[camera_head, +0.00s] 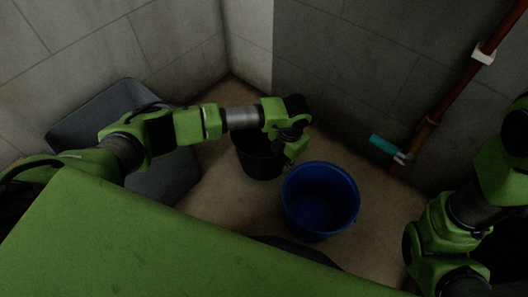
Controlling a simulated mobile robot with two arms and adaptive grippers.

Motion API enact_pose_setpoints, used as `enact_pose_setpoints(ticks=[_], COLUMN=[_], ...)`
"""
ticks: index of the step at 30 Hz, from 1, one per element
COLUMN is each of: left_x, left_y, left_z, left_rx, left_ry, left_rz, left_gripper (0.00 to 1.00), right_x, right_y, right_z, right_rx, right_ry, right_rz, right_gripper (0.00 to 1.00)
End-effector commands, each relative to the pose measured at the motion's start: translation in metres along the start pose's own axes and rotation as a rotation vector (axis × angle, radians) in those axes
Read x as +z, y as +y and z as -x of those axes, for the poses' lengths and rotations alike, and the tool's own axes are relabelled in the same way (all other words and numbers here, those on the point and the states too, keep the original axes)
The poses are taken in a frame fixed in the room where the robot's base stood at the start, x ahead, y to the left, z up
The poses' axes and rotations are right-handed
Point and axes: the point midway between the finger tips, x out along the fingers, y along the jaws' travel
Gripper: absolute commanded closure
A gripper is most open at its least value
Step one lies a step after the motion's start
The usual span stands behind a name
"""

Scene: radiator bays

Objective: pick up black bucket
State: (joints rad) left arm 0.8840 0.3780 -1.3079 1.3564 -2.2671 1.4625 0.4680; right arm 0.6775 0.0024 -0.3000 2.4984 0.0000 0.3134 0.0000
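The black bucket (258,165) stands on the floor in the corner, left of and behind the blue bucket. My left arm crosses over it and hides much of its rim and opening. My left gripper (295,148) points down at the bucket's right side, close to its rim. I cannot tell whether it touches the rim or whether its fingers are open or shut. My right arm is at the right edge, and its gripper is not visible.
An open blue bucket (320,203) stands just right of the black one. A dark grey bin (80,128) is against the left wall. A rusty pipe (455,92) with a teal-handled valve (385,145) runs down the right wall. Bare floor shows right of the blue bucket.

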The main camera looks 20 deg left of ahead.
Motion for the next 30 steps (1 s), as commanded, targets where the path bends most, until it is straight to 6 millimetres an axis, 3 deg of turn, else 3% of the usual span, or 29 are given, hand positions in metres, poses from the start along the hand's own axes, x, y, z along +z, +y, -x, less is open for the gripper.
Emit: enact_pose_setpoints(ticks=[10, 12, 13, 25, 30], left_x=[0.001, 0.001, 0.001, 0.001, 0.002], left_y=[0.000, -0.001, -0.001, 0.000, 0.002], left_z=[-0.006, -0.006, -0.006, -0.004, 0.010], left_rx=[-0.001, -0.001, -0.001, 0.000, 0.000], left_ry=[-0.002, -0.002, -0.002, -0.003, -0.004], left_rz=[0.000, 0.000, 0.000, 0.000, 0.000], left_gripper=[0.78, 0.96, 1.00, 1.00, 1.00], right_x=[-0.005, -0.005, -0.005, -0.005, -0.001], right_y=[-0.002, -0.002, -0.002, -0.002, 0.001], right_z=[-0.002, -0.002, -0.002, -0.003, -0.009], right_rx=[-0.005, -0.005, -0.005, -0.005, -0.002], right_ry=[0.012, 0.012, 0.012, 0.013, 0.012], right_rz=[0.002, 0.002, 0.002, 0.001, 0.000], right_gripper=[0.60, 0.60, 0.60, 0.60, 0.60])
